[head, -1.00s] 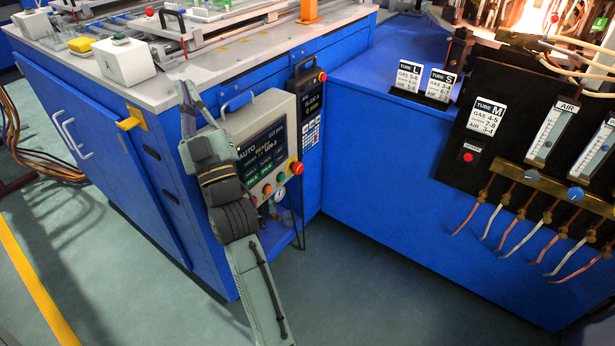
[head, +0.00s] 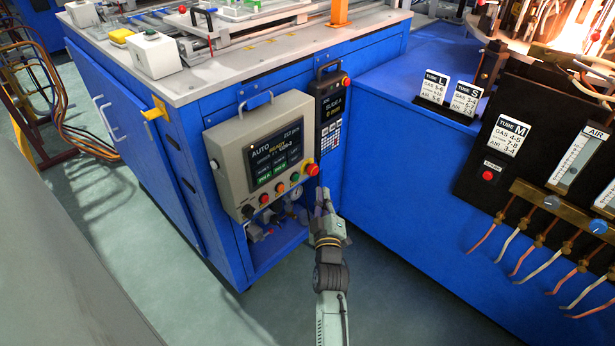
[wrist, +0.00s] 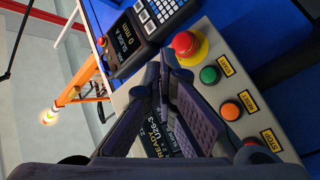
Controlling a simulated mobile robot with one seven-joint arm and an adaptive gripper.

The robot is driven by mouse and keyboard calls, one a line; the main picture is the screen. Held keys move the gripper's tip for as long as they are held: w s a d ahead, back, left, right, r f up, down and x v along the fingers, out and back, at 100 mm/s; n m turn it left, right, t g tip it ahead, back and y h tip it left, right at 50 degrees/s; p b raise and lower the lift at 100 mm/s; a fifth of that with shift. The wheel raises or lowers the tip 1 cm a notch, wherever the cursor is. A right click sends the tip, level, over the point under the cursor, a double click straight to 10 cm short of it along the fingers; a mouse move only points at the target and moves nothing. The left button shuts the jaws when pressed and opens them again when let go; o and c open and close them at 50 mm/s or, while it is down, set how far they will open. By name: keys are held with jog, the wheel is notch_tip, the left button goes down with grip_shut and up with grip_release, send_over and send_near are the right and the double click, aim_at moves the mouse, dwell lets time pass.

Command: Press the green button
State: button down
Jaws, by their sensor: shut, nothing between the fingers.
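The green button (head: 295,177) is on the lower edge of the grey control panel (head: 222,150), between the red emergency knob (head: 312,169) and an orange button (head: 280,188). In the wrist view the green button (wrist: 209,75) is beside a START label, with the red knob (wrist: 185,43) on a yellow base above it. My gripper (head: 321,193) is shut and empty, just right of and below the button row in the head view. In the wrist view its fingertips (wrist: 163,65) are left of the green button, over the panel; I see no contact with the button.
A red STOP button (wrist: 250,143) and the orange button (wrist: 230,110) sit close to the green one. A handheld pendant (head: 331,110) hangs right of the panel. Hoses and gauges are below the panel.

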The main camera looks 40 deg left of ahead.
aim_at(296, 178)
jog(key=shift+w+d+f+h, duration=0.2)
jog(key=shift+d+f, duration=0.25)
jog(key=shift+f, duration=0.2)
jog(key=shift+w+d+f+h, duration=0.1)
jog(key=shift+d+f+h, duration=0.1)
jog(key=shift+d+f, duration=0.3)
jog(key=shift+a, duration=0.3)
jog(key=a+b, duration=0.8)
jog(key=b, duration=0.1)
jog(key=shift+w+a+b, duration=0.2)
jog(key=shift+w+b, duration=0.1)
jog(key=shift+w, duration=0.05)
jog(key=shift+a+f, duration=0.1)
dwell(0.8)
jog(key=shift+a+b, duration=0.35)
jog(key=shift+b, duration=0.1)
